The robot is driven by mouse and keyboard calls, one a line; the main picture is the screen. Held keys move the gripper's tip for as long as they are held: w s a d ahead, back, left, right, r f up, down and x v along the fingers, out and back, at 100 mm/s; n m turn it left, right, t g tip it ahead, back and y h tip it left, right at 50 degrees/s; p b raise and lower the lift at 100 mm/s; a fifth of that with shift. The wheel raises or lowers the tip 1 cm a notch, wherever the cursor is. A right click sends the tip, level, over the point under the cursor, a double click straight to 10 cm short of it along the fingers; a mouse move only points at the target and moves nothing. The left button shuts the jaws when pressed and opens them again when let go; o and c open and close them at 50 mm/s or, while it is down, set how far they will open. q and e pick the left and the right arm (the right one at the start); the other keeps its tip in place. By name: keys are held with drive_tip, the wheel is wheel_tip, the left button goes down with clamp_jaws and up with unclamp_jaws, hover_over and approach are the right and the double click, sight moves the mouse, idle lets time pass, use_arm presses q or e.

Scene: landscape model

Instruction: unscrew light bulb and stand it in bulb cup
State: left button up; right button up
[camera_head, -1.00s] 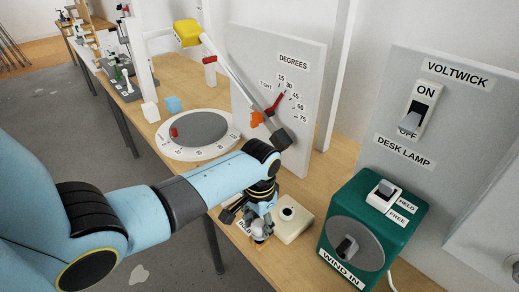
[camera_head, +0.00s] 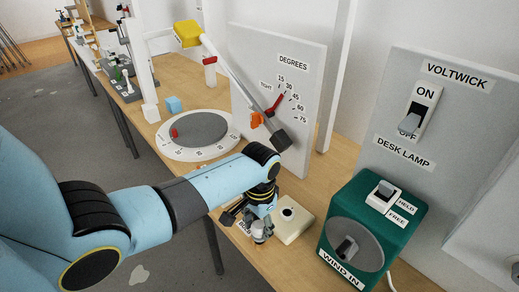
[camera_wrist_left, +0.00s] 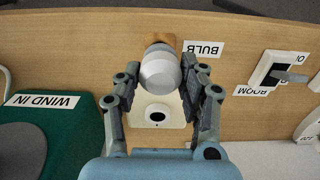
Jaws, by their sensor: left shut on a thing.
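My left gripper (camera_wrist_left: 163,82) is shut on the white light bulb (camera_wrist_left: 159,70), with one finger on each side of its round globe. The bulb cup (camera_wrist_left: 160,40), light wood, shows just past the bulb beside the BULB label (camera_wrist_left: 203,49). The bulb overlaps the cup in this view; I cannot tell whether its base sits inside. The white socket block (camera_wrist_left: 146,108) with its dark, empty hole lies below the bulb in the wrist view. In the head view my left gripper (camera_head: 259,228) hangs left of the socket block (camera_head: 294,226). My right gripper is not in view.
The green WIND IN box (camera_head: 375,230) stands right of the socket block. A grey dial (camera_head: 196,130) is farther back on the bench. A ROOM switch (camera_wrist_left: 282,72) lies right of the label. The upright panel (camera_head: 420,130) carries the desk lamp switch.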

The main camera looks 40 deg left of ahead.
sight(259, 224)
use_arm(q)
drive_tip(key=shift+f+b, duration=0.65)
drive_tip(key=shift+f, duration=0.35)
drive_tip(key=o, duration=0.8)
wheel_tip(259, 224, up, 12)
idle(0.6)
drive_tip(key=shift+n+t+y, duration=0.3)
drive_tip(key=shift+t+y, duration=0.1)
drive_tip(key=shift+s+d+f+b, duration=0.1)
drive_tip(key=shift+s+f+b, duration=3.4)
drive_tip(key=shift+s+f, duration=4)
drive_tip(key=shift+s+d+f+b, duration=0.1)
drive_tip(key=shift+s+f+b, duration=3.95)
drive_tip(key=shift+f, duration=6.3)
drive_tip(key=shift+s+d+f+b, duration=0.1)
drive_tip(key=shift+s+f+b, duration=2.85)
drive_tip(key=shift+s+f, duration=4.8)
